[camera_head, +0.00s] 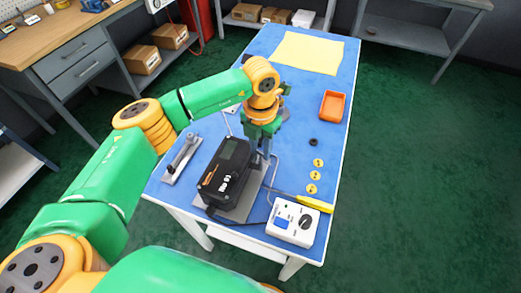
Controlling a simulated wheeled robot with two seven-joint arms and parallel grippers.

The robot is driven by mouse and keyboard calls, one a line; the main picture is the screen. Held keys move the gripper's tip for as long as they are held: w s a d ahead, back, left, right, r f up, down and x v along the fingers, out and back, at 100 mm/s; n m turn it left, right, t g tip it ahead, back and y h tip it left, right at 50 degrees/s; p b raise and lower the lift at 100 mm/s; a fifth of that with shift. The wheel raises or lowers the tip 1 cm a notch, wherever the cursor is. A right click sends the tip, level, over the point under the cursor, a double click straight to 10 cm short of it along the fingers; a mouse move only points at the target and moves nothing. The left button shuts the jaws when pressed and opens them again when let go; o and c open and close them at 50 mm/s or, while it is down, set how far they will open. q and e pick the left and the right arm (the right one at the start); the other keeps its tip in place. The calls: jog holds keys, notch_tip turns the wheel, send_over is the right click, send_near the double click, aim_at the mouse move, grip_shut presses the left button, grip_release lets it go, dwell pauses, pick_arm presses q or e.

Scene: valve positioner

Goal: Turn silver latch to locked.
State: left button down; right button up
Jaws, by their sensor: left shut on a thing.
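A black valve positioner (225,170) with a small display sits on a grey mounting plate on the blue table top. My left gripper (264,147) points down just behind and to the right of it. It is shut on a small grey part beside the positioner, largely hidden by the fingers and the housing. I cannot tell for certain whether this part is the silver latch, or which way it is turned. A separate silver lever-like fitting (182,156) lies on a plate to the left, apart from the gripper. My right gripper is not in view.
A white box with a dial (293,222) and a yellow-handled screwdriver (314,204) lie at the front right. Several yellow discs (313,189), a black ring (313,142) and an orange tray (332,107) line the right side. A yellow sheet (308,53) lies at the far end.

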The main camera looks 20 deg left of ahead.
pick_arm(q)
jog(key=m+b, duration=0.2)
jog(key=m, duration=0.1)
jog(key=shift+f+m, duration=0.15)
jog(key=shift+m, duration=0.25)
jog(key=m+b, duration=0.2)
jog(key=m, duration=0.1)
jog(key=shift+w+m, duration=0.1)
jog(key=shift+m, duration=0.2)
jog(key=m+b, duration=0.1)
jog(key=m, duration=0.2)
jog(key=shift+m, duration=0.3)
jog(key=shift+m+b, duration=0.3)
jog(key=shift+m, duration=1.7)
jog(key=c, duration=0.6)
grip_release()
jog(key=shift+o, duration=0.2)
notch_tip(320, 180, up, 8)
jog(key=shift+f+b, duration=0.25)
jog(key=shift+b, duration=0.05)
